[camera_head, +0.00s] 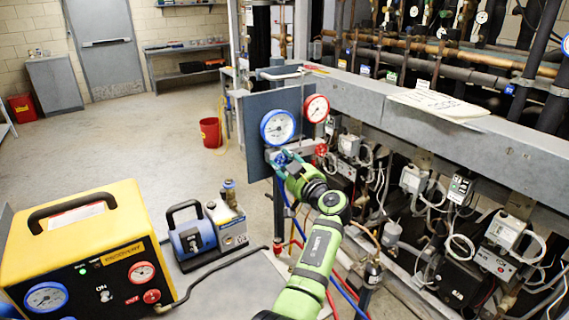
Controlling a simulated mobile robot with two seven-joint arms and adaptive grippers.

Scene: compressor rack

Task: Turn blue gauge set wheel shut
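The gauge set hangs on a dark plate at the end of the grey rack beam. Its blue-rimmed gauge (277,127) is on the left and its red-rimmed gauge (316,108) on the right. A red wheel (321,150) shows at the right end of the manifold. My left gripper (281,160) is right below the blue gauge, at the blue wheel's side of the manifold. My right gripper is not in view.
A yellow recovery machine (75,245) stands at the front left, beside a blue and grey pump (210,228) on a grey surface. Blue and red hoses hang below the manifold near my arm. The rack beam (430,118) and compressors crowd the right.

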